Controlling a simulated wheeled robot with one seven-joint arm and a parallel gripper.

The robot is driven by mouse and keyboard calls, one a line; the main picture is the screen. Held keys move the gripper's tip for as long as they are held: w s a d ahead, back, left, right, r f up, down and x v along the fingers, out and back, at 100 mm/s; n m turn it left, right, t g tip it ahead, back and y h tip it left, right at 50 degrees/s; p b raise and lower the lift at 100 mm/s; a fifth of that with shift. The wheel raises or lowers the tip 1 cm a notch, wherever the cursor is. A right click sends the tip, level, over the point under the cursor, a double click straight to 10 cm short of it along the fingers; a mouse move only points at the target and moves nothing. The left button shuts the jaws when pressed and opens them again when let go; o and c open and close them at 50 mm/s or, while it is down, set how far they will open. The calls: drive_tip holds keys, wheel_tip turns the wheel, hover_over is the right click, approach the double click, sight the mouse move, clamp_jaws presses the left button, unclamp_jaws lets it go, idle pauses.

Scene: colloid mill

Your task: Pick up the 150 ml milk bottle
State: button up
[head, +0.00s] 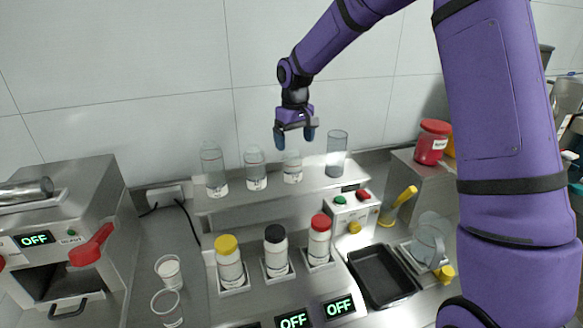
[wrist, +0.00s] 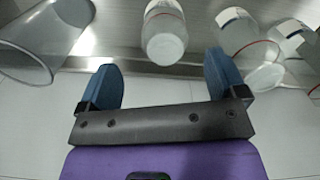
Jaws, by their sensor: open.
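Three clear bottles with white labels stand upright on the metal shelf: a tall left one (head: 213,168), a shorter middle one (head: 256,170) and a right one (head: 292,170). The label writing is too small to tell which is the 150 ml milk bottle. My gripper (head: 295,138) is open and empty above the right bottle. In the wrist view, my blue fingers (wrist: 164,78) are spread apart, and one bottle (wrist: 165,38) lies just beyond the gap between them, not gripped. The other bottles (wrist: 238,32) show to its right.
A clear beaker (head: 337,150) stands on the shelf right of the bottles, close by; it also shows in the wrist view (wrist: 35,40). Yellow-, black- and red-capped bottles (head: 275,252) stand in holders below. A black tray (head: 382,275) and a red-lidded jar (head: 432,143) are to the right.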

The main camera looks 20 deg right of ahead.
sight(293, 151)
drive_tip(key=shift+a+f, duration=0.15)
drive_tip(key=shift+f, duration=1.5)
drive_tip(key=shift+a+f, duration=0.15)
drive_tip(key=shift+f, duration=1.5)
drive_tip(key=shift+c, duration=0.2)
drive_tip(key=c, duration=0.9)
